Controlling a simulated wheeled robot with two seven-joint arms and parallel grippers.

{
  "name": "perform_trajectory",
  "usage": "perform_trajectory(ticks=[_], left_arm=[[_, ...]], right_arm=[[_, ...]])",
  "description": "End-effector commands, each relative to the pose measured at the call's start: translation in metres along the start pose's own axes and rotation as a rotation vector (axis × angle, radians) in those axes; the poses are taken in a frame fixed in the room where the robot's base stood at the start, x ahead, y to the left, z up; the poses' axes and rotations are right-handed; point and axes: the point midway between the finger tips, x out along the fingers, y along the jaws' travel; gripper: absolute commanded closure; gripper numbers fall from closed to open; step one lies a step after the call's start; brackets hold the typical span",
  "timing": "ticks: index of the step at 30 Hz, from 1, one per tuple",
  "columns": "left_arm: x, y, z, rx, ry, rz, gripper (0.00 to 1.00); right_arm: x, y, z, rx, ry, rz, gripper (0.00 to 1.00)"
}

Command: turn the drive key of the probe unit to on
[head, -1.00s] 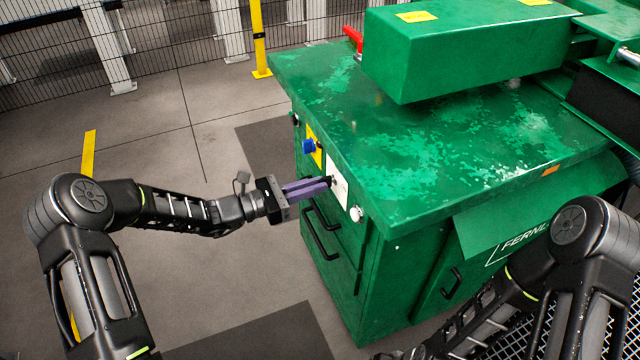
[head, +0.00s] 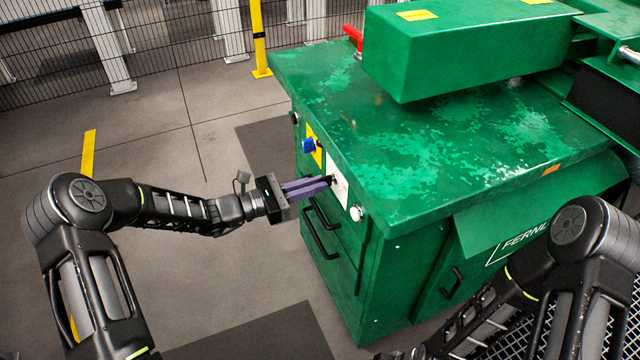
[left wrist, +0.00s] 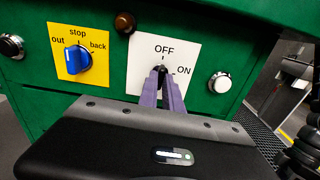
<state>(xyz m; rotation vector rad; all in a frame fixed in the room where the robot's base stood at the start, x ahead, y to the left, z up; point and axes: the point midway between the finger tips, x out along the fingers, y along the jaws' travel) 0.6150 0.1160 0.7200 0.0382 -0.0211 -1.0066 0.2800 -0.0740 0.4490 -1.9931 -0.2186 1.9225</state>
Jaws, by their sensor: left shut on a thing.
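The green probe unit (head: 400,150) stands in the middle of the head view. Its side panel carries a white OFF/ON plate (left wrist: 180,52), with OFF at the top and ON to the right. The drive key (left wrist: 162,68) is on this plate, a small dark piece mostly hidden by my fingers; its mark appears to point up toward OFF. My left gripper (head: 330,181) has purple fingers, which reach the plate and are shut on the key. In the left wrist view the fingers (left wrist: 162,80) come up from below. My right arm is at the lower right of the head view; its gripper is out of view.
A blue selector knob (left wrist: 77,60) on a yellow plate marked out, stop and back sits left of the key. A white button (left wrist: 221,82) is to its right and a brown round lamp (left wrist: 124,22) above left. Black handles (head: 320,235) project below. The floor at left is clear.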

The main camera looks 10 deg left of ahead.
Motion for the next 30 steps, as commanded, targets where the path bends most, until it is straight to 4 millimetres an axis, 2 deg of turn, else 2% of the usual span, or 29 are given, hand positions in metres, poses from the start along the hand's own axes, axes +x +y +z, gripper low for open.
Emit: perform_trajectory(ticks=[15,30], left_arm=[[0.000,0.000,-0.002,0.326,0.000,0.000,1.00],[0.000,0.000,-0.001,0.370,0.000,0.000,1.00]], right_arm=[[0.030,0.012,0.000,0.000,0.000,0.000,0.64],[0.032,0.013,0.000,0.000,0.000,0.000,0.64]])
